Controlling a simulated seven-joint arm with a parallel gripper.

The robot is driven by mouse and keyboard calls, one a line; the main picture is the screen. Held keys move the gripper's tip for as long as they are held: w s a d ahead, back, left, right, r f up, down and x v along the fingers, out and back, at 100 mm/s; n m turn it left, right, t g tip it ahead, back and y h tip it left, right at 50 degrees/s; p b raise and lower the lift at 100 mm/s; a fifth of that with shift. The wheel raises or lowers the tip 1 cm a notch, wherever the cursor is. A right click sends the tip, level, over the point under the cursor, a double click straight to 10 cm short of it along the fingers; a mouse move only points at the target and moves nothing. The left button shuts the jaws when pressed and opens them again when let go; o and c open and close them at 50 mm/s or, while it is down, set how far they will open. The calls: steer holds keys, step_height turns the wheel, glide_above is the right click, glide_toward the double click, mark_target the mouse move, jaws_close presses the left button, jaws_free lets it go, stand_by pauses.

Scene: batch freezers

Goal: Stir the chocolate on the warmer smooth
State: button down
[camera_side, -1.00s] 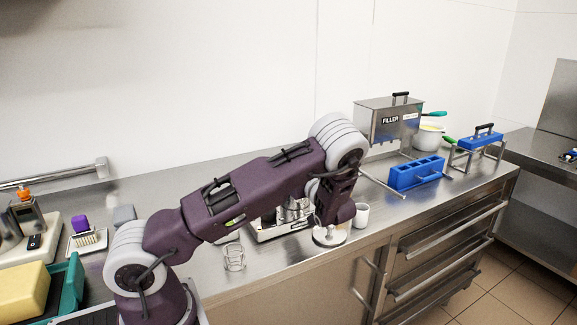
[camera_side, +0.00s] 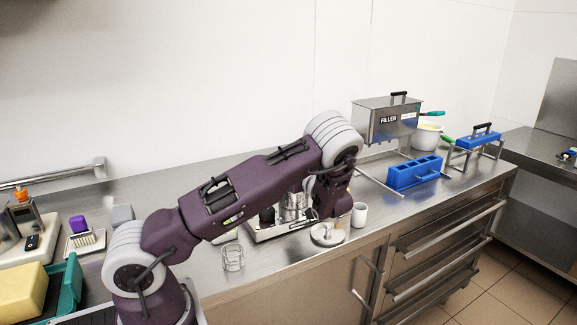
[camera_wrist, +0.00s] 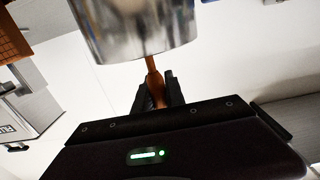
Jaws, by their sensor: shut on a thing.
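The warmer (camera_side: 262,236), a low pale base, stands on the steel counter partly behind my arm. Steel pots (camera_side: 294,206) stand on it, and their insides are hidden from the side view. In the wrist view a shiny metal pot (camera_wrist: 135,28) fills the top of the picture. My gripper (camera_wrist: 157,88) is shut on a thin brown handle (camera_wrist: 152,70), just beside the pot. The handle's far end is hidden by the pot, so I cannot tell whether it is inside. No chocolate shows. In the side view the gripper's jaws are hidden by my wrist.
A round pale dish (camera_side: 328,236) and a white cup (camera_side: 359,214) stand near the front edge. A wire holder (camera_side: 233,258) is to the left. A blue mould (camera_side: 414,174) and the filler (camera_side: 388,122) stand to the right. The wall is close behind.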

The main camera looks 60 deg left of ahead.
step_height(320, 180, up, 8)
steer(key=shift+f, duration=0.15)
stand_by(0.4)
